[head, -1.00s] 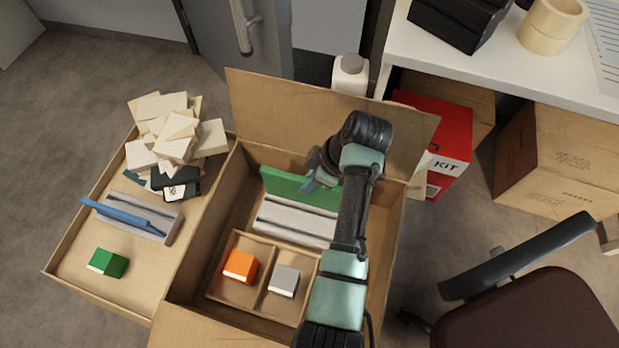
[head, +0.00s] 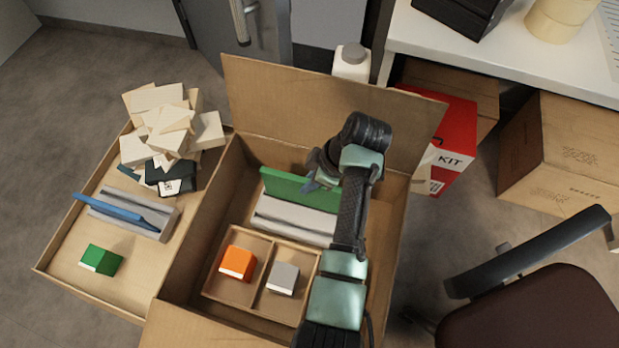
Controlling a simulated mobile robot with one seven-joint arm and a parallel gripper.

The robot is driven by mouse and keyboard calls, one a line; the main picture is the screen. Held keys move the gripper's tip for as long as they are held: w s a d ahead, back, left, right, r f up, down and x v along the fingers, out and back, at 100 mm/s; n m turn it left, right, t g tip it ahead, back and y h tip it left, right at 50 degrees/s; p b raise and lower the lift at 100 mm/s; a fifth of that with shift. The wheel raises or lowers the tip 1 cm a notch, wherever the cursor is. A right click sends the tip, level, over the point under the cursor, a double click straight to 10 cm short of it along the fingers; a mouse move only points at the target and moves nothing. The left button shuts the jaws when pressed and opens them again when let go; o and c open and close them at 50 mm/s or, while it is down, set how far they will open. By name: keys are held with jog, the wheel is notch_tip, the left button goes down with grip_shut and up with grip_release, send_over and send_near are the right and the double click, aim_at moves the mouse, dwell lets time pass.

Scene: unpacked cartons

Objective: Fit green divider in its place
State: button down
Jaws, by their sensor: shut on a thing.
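The green divider (head: 285,186) is a flat panel standing on edge inside the large open carton (head: 234,174). Its lower edge meets the back part of a pale grey slotted block (head: 290,224). I cannot tell whether that edge sits in a slot or only in front of or above it. My gripper (head: 318,182) is shut on the divider at its right part, reaching from the right. My arm hides the right end of the divider and block.
A two-part tray with an orange block (head: 238,263) and a grey block (head: 283,278) lies nearer in the carton. Left, a shallow tray (head: 62,275) holds a blue divider (head: 118,212) on another slotted block, a green block (head: 102,259) and piled pale pieces (head: 168,125). The carton's flap (head: 300,115) rises behind.

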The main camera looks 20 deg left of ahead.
jog(key=shift+f+b, duration=1)
jog(key=shift+f, duration=0.6)
jog(key=c, duration=0.7)
grip_release()
jog(key=shift+c, duration=0.2)
jog(key=shift+r, duration=0.15)
jog(key=p+v, duration=0.4)
jog(key=v, duration=0.8)
jog(key=shift+d+r+p, duration=0.1)
jog(key=shift+r+p, duration=0.2)
jog(key=shift+r, duration=0.1)
jog(key=shift+s+f, duration=0.1)
